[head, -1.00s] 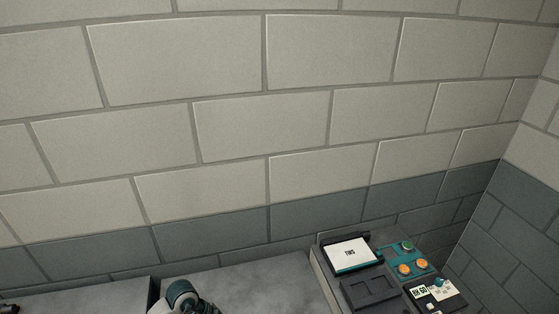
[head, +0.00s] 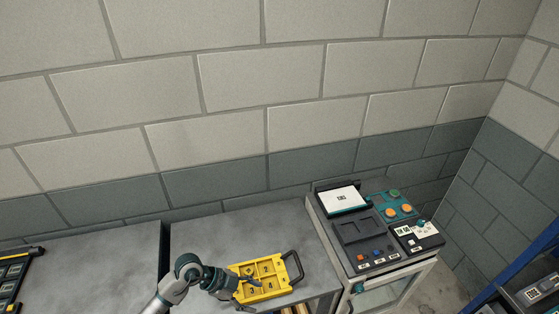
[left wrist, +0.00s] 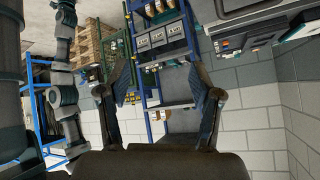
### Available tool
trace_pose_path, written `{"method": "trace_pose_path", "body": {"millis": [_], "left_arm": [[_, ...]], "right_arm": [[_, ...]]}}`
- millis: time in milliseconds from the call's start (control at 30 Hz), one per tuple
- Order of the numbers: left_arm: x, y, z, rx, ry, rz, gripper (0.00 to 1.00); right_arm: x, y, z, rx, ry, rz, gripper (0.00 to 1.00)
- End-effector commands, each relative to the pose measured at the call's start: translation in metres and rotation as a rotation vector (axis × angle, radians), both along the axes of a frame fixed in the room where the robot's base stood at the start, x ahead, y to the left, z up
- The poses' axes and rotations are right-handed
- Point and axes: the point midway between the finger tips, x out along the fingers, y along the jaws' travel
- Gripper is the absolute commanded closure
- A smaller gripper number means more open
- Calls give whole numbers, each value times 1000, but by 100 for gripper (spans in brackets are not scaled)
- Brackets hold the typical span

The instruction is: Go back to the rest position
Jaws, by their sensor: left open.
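My left gripper (head: 238,280) is at the lower middle of the head view, at the end of my left arm. In that view it overlaps the left side of a yellow compartment tray; I cannot tell whether they touch. In the left wrist view my left gripper (left wrist: 157,72) has its two fingers spread wide, with nothing between them. My right gripper is not in view.
The yellow tray (head: 267,293) with a black handle is on the grey bench (head: 215,233). A machine (head: 360,235) with a screen and orange buttons stands right of it. A block wall rises behind. A blue shelf rack (left wrist: 152,100) shows beyond my fingers.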

Motion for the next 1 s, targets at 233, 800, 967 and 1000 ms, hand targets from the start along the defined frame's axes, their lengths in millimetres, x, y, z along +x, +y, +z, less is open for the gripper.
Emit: {"method": "trace_pose_path", "body": {"millis": [233, 800, 967, 1000], "left_arm": [[-14, -61, 60, -465, -166, -9, 35], [46, 116, 62, -815, -394, 1569, 35], [-13, 148, -39, -358, -123, 1808, 35], [-29, 149, -57, -262, -57, 1822, 35]], "right_arm": [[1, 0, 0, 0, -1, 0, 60], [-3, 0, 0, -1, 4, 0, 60], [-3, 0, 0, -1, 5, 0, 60], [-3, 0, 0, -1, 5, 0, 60]]}}
